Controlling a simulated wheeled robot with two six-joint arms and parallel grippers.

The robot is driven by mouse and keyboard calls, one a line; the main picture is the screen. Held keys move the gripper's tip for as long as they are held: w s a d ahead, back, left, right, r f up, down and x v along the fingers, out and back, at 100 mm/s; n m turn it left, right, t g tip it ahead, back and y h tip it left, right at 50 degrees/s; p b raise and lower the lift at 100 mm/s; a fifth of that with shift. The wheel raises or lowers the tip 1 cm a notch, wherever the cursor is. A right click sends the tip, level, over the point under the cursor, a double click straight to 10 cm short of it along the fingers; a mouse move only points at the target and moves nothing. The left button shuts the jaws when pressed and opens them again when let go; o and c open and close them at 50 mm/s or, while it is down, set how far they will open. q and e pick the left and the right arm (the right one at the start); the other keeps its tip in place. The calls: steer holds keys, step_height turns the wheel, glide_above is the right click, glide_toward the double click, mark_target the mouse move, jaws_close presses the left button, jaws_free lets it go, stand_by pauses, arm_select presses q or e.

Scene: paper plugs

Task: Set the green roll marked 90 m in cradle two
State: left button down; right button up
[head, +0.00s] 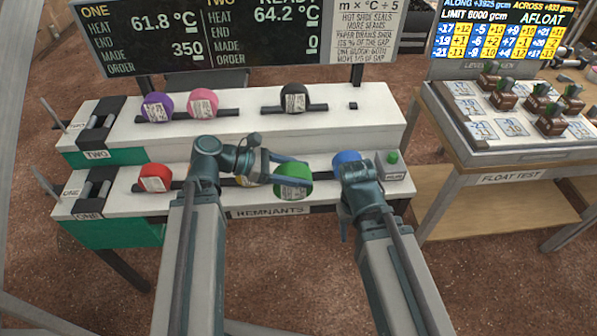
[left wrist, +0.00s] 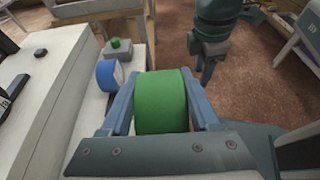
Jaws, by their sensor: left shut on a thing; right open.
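The green roll (head: 295,187) with a white label is between the fingers of my left gripper (head: 290,168), at the front of the lower bench. The left gripper is shut on it; the left wrist view shows the green roll (left wrist: 161,103) with a finger on each side. The label's writing is too small to read. Whether the roll still touches the rail behind it, I cannot tell. Cradle two (head: 99,117), dark blocks beside the TWO sign, is at the upper bench's left end and looks empty. My right gripper (head: 345,232) is open and empty, right of the green roll.
Purple (head: 157,106), pink (head: 203,102) and black (head: 294,98) rolls sit on the upper bench. Red (head: 154,178) and blue (head: 347,160) rolls sit on the lower one; a yellowish roll is partly hidden. Cradle one (head: 95,189) stands at the lower left. A float test table (head: 478,163) is at right.

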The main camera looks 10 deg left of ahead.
arm_select(q)
step_height(320, 180, up, 6)
steer(key=p, duration=0.6)
steer(key=shift+r, duration=0.25)
steer(key=shift+f, duration=0.1)
steer(key=shift+a, duration=0.1)
